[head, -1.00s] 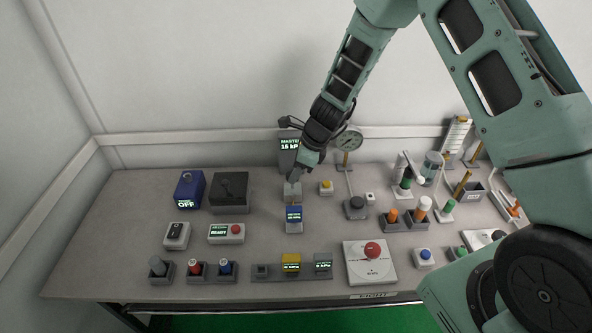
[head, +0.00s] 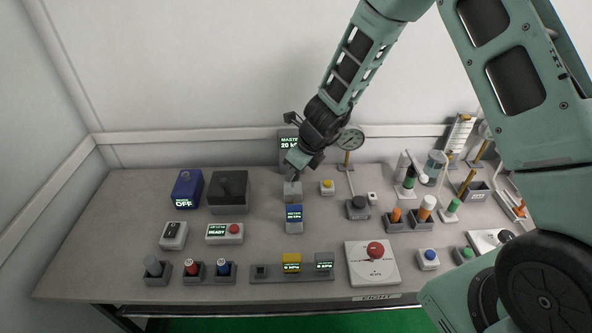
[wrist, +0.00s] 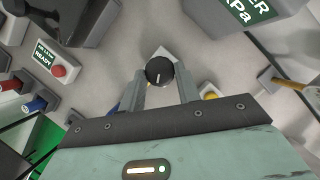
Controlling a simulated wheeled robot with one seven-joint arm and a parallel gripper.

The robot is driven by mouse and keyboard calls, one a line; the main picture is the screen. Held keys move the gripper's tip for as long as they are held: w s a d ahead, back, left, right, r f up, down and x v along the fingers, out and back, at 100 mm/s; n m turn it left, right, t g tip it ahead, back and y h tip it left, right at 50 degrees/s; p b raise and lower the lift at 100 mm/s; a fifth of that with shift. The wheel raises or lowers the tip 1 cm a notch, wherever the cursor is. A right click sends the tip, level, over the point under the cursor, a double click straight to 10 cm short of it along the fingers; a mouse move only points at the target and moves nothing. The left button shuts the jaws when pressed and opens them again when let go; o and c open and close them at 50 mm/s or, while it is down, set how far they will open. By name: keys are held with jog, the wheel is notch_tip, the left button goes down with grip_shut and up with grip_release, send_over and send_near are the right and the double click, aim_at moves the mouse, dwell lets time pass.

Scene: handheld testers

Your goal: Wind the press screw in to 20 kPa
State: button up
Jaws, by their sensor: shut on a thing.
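The press screw's black knob with a white line (wrist: 160,71) sits between the fingertips of my gripper (wrist: 161,84) in the wrist view. My gripper (head: 291,177) is shut on it, pointing down over the grey press block (head: 293,194) in the head view. The knob is mostly hidden by the gripper there. The master display (head: 289,142) behind reads 20 kPa. A blue meter (head: 294,218) stands directly in front of the press block; its small figures are hard to read.
A yellow button box (head: 327,187) stands close right of the press block, and a dial gauge (head: 350,139) behind it. A dark grey box (head: 229,190) and a blue box reading OFF (head: 187,188) stand left. Bare table lies between the dark box and press block.

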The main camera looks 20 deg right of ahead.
jog(key=shift+w+r, duration=0.15)
jog(key=o, duration=0.9)
jog(key=shift+c, duration=0.2)
jog(key=shift+o, duration=0.6)
jog(key=p+v, duration=0.7)
jog(key=v, duration=1)
jog(key=shift+s, duration=0.25)
jog(key=shift+r, duration=0.1)
